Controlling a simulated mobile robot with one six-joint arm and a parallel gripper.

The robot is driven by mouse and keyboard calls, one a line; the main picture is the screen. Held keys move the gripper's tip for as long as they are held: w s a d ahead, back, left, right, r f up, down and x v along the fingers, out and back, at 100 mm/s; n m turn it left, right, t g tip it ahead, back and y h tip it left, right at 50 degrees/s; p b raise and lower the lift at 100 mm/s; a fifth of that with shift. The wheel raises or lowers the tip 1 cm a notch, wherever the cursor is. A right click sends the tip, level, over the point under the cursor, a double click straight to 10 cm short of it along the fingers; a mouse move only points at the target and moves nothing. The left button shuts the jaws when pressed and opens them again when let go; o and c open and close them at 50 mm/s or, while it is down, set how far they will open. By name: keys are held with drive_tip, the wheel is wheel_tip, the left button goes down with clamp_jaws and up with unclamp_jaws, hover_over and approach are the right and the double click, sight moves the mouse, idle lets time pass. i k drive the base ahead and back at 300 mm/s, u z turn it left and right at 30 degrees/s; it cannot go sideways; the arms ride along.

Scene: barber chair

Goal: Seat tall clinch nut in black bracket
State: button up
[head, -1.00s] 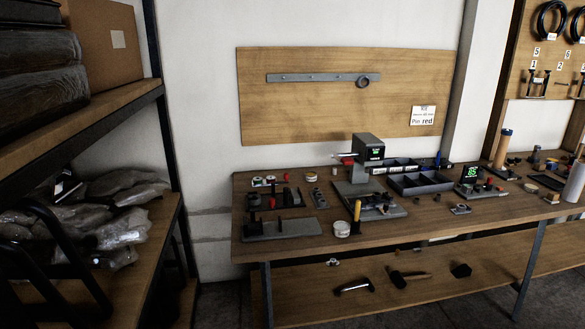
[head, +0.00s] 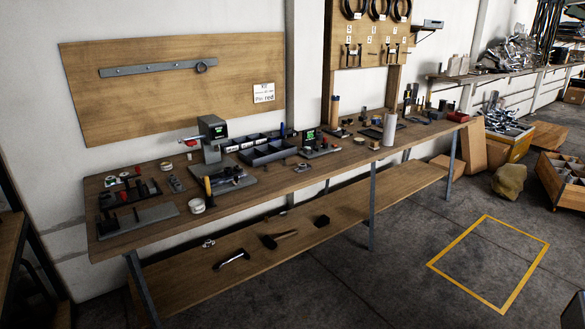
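A wooden workbench (head: 325,172) runs along the wall. Small dark parts stand on a dark tray (head: 148,189) and a grey plate (head: 138,219) at its left end. I cannot tell which, if any, is the black bracket. Several small nut-like pieces lie on the bench, one near the middle (head: 303,167). They are too small to tell which is the tall clinch nut. My gripper is not in view.
Dark bins (head: 268,152) and a second green display (head: 310,137) stand mid-bench. A white cylinder (head: 389,130) stands farther right. A yellow floor outline (head: 465,248) surrounds clear floor; crates (head: 562,180) stand at the right.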

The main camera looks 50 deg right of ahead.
sight(228, 171)
drive_tip(key=k, duration=0.8)
drive_tip(key=z, duration=0.35)
drive_tip(key=i, duration=0.55)
drive_tip(key=z, duration=0.8)
drive_tip(key=i, duration=0.7)
drive_tip(key=z, duration=0.45)
drive_tip(key=i, duration=1.1)
drive_tip(key=z, duration=0.05)
